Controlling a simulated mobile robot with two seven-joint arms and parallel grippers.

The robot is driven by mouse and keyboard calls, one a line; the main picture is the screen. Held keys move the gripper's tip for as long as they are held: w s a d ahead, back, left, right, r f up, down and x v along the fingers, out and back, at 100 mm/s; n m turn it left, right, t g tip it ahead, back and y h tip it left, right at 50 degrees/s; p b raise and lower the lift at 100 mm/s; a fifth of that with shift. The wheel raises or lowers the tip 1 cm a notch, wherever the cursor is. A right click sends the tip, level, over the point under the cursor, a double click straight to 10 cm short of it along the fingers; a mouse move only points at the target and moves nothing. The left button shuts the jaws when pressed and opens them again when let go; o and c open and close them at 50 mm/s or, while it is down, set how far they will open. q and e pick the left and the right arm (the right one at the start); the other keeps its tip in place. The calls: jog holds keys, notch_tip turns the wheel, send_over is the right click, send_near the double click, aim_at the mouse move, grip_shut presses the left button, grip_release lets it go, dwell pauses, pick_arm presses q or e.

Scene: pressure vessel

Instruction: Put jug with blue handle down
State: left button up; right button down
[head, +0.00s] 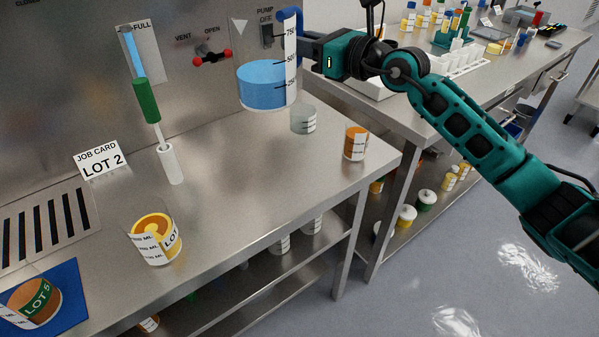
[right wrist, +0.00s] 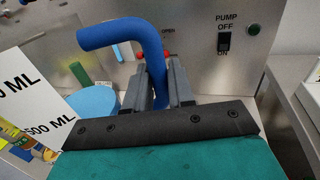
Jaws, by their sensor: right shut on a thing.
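The jug with the blue handle (head: 262,84) is clear with a white graduated strip and holds blue liquid. My right gripper (head: 302,50) comes in from the right and is shut on its blue handle, which shows between the fingers in the right wrist view (right wrist: 150,55). The jug looks upright, over the back right part of the steel bench (head: 240,165); I cannot tell whether its base touches the bench. In the right wrist view, the gripper (right wrist: 160,85) hides part of the jug. My left gripper is not in view.
A small clear beaker (head: 303,120) and an orange container (head: 356,143) stand close to the jug. A yellow container (head: 156,240), a LOT 2 card (head: 102,160) and a green-and-white upright tube (head: 147,100) are further left. The bench middle is clear.

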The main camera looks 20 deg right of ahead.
jog(key=shift+d+f, duration=0.1)
jog(key=shift+d, duration=0.05)
notch_tip(320, 180, down, 19)
jog(key=b, duration=0.9)
jog(key=shift+f+b, duration=0.3)
jog(key=shift+f, duration=0.15)
jog(key=c, duration=1)
grip_release()
